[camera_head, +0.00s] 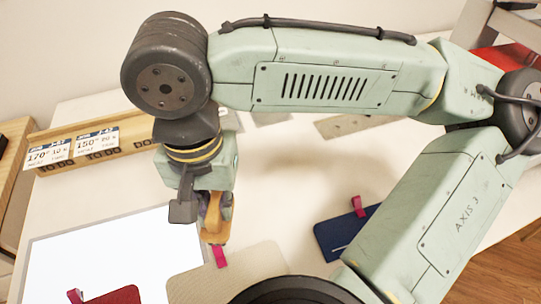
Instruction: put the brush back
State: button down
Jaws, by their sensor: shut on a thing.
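My gripper (203,212) points down over the table, left of the picture's middle. It is shut on an orange-brown wooden piece (215,222), which looks like the brush. Only part of this piece shows beside the dark fingers, and its bristles cannot be made out. Its lower end is just above or at the far edge of the beige cloth-covered item; I cannot tell whether they touch.
The white table (290,180) holds a beige item (225,274) with a pink tab, a navy one (338,232), a red one (118,296) and a bright white panel (105,250). A wooden rail (125,142) with price-like cards stands behind. Table between beige and navy items is clear.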

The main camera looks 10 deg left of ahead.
jog(key=b, duration=0.5)
send_over(266, 177)
jog(key=shift+f, duration=0.75)
notch_tip(266, 177, down, 4)
jog(key=b, duration=0.3)
jog(key=shift+r+b, duration=0.15)
jog(key=shift+b, duration=0.2)
jog(key=shift+r, duration=0.15)
jog(key=c, duration=1.5)
grip_release()
jog(key=shift+f, duration=0.2)
jog(key=shift+c, duration=0.2)
notch_tip(266, 177, up, 12)
jog(key=shift+r, duration=0.2)
